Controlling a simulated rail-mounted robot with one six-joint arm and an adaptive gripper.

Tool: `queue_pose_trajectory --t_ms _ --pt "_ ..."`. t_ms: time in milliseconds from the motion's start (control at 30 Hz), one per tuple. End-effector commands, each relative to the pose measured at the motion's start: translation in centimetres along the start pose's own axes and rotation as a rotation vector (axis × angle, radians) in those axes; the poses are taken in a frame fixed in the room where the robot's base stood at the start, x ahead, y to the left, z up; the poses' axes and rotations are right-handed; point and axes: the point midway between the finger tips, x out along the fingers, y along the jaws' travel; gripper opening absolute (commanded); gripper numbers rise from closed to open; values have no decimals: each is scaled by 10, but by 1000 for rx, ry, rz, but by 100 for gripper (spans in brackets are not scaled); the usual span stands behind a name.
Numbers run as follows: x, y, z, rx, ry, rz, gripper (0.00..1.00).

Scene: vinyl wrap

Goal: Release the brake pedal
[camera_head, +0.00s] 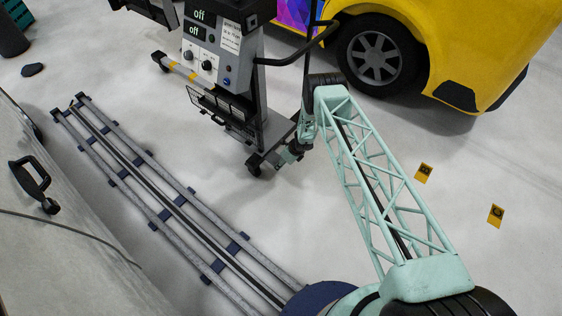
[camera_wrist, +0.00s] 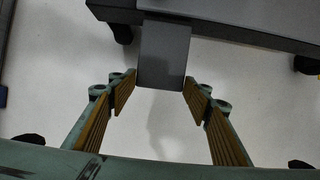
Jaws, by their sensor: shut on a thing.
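The brake pedal (camera_wrist: 165,55) is a flat grey plate at the top middle of the wrist view, jutting out from the dark grey base of the wheeled machine. My gripper (camera_wrist: 161,88) has its ribbed, tan-padded fingers on either side of the pedal and is shut on its end. In the head view my gripper (camera_head: 287,155) is low near the floor, beside the base of the machine (camera_head: 213,58). The pedal cannot be made out in the head view, where my arm and gripper cover that area.
Black casters (camera_head: 255,165) stand under the machine. A yellow vehicle (camera_head: 470,40) is behind at the right. My floor rails (camera_head: 150,190) run diagonally at left, beside a pale panel with a black handle (camera_head: 30,175). Yellow markers (camera_head: 424,172) lie on open floor at right.

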Motion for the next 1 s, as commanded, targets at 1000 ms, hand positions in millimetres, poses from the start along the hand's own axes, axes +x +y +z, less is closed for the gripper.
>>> queue_pose_trajectory --t_ms 1000 --pt "-34 -2 24 -2 -8 -1 27"
